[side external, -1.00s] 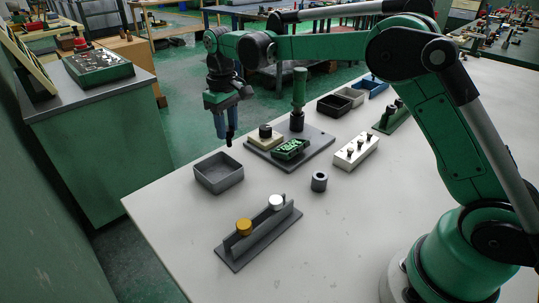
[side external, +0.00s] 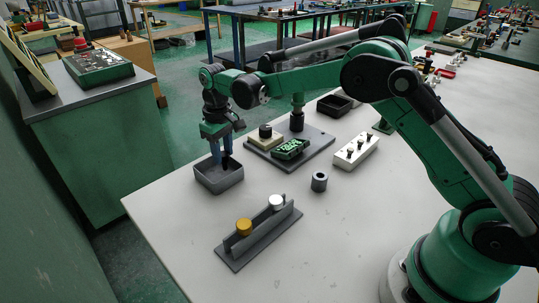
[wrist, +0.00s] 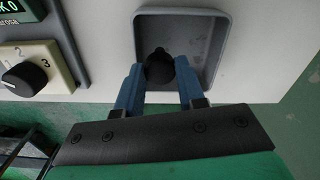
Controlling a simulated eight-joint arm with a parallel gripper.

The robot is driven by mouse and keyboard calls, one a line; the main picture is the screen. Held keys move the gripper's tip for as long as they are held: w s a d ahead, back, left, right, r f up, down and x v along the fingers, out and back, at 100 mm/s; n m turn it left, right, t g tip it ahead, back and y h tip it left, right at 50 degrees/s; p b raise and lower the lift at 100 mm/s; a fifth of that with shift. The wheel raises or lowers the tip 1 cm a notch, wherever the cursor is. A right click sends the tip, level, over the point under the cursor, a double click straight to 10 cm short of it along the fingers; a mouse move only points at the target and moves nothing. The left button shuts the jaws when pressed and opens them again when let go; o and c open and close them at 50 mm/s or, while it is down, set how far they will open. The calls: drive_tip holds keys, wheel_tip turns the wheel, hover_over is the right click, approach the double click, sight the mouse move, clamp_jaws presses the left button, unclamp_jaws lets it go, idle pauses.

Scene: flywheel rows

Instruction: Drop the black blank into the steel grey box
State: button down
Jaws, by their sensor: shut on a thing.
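The steel grey box (side external: 207,182) is an open square tray near the table's left edge. It also shows in the wrist view (wrist: 215,30). My gripper (side external: 225,163) points down over the box, its blue fingertips at about the height of the rim. In the wrist view my gripper (wrist: 158,78) is shut on the black blank (wrist: 158,66), a small dark round piece between the fingertips. In the side view the blank is a small dark shape at the fingertips, partly hidden. I see nothing else inside the box.
A grey plate (side external: 312,148) with a dial block, green display and post stands close right of the box. A grey rail (side external: 258,235) with gold and silver knobs lies in front. The table's left edge is near.

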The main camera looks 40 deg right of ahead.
drive_tip(key=shift+c, duration=2.2)
unclamp_jaws()
drive_tip(key=shift+r, duration=0.1)
drive_tip(key=shift+s+r, duration=0.1)
drive_tip(key=shift+r, duration=2.8)
drive_tip(key=s+d+r+m+t, duration=0.1)
drive_tip(key=s+r+t, duration=0.2)
drive_tip(key=s, duration=0.4)
drive_tip(key=s+d+r+m+t, duration=0.1)
drive_tip(key=s+d+r+t, duration=0.1)
drive_tip(key=s+r, duration=0.3)
drive_tip(key=s+f+t, duration=0.2)
drive_tip(key=s+f, duration=0.2)
drive_tip(key=s, duration=0.3)
drive_tip(key=shift+f, duration=0.35)
